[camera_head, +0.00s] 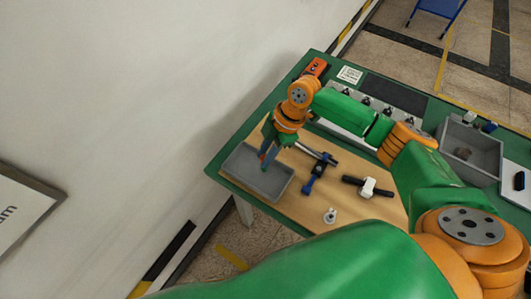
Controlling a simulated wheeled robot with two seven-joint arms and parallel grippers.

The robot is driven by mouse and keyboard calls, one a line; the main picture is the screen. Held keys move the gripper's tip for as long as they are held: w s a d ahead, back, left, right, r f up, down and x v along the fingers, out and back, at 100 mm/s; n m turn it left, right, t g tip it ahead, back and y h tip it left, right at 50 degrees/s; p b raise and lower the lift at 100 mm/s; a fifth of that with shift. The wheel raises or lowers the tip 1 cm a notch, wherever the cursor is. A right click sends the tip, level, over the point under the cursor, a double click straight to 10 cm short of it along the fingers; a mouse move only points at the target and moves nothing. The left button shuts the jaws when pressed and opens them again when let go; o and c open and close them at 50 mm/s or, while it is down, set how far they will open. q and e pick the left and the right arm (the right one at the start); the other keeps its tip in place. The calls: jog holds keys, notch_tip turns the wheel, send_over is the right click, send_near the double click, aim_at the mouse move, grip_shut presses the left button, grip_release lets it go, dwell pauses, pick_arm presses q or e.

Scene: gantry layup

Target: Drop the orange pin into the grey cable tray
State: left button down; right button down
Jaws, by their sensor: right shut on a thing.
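The grey cable tray (231,163) is a shallow open box at the left front corner of the green-edged table. My right gripper (266,158) points down over the tray, above its back part. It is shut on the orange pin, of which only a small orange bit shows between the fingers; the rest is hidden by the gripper. I cannot tell how high the fingertips are above the tray floor. My left gripper is not in view.
A deeper grey bin (484,150) stands at the right. A white wall runs along the left.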

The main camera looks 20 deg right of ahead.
jog(key=shift+r, duration=0.1)
jog(key=c, duration=0.6)
grip_release()
jog(key=shift+s, duration=0.1)
jog(key=shift+c, duration=0.2)
jog(key=b+v, duration=0.1)
jog(key=v, duration=0.6)
